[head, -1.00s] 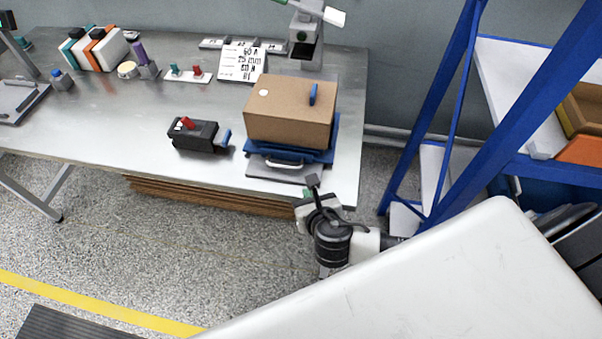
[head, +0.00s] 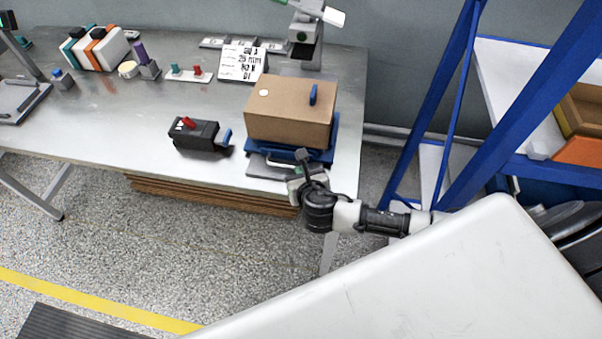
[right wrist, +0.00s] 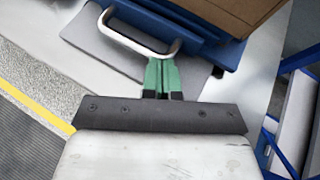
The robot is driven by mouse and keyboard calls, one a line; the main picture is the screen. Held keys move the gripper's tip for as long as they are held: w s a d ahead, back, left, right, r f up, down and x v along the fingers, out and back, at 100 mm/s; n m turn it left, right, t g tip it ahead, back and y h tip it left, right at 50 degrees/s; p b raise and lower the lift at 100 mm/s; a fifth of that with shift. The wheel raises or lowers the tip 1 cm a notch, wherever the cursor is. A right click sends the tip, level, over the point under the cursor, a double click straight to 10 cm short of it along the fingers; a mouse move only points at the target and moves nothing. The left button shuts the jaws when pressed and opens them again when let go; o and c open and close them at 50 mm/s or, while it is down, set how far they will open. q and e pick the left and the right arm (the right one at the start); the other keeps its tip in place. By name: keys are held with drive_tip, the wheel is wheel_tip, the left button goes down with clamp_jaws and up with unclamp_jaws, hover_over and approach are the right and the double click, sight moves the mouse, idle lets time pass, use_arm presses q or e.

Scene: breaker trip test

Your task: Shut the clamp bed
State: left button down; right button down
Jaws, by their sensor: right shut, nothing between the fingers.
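The clamp bed (head: 263,150) is at the front right of the metal bench, a blue slide on a grey base plate (head: 257,170), with a brown box-shaped body above it. Its silver bar handle (right wrist: 128,42) sticks out over the grey plate in the right wrist view. My right gripper (head: 301,160) is at the bench's front edge, on the handle's side of the bed. Its green fingers (right wrist: 162,76) are together and empty, their tips close by the handle's near corner. I cannot tell whether they touch it. My left gripper is not in view.
A black breaker (head: 200,136) with red and blue levers lies left of the bed. A printed card (head: 242,63) and a grey stand (head: 305,45) are behind. A blue-framed rack (head: 447,120) stands to the right. Bare bench lies left of the breaker.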

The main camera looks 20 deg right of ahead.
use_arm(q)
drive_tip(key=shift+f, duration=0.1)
use_arm(e)
drive_tip(key=w+d, duration=0.3)
drive_tip(key=w, duration=0.2)
drive_tip(key=w+d, duration=0.3)
drive_tip(key=w, duration=0.2)
drive_tip(key=w+d, duration=0.4)
drive_tip(key=w, duration=0.1)
drive_tip(key=shift+d, duration=0.1)
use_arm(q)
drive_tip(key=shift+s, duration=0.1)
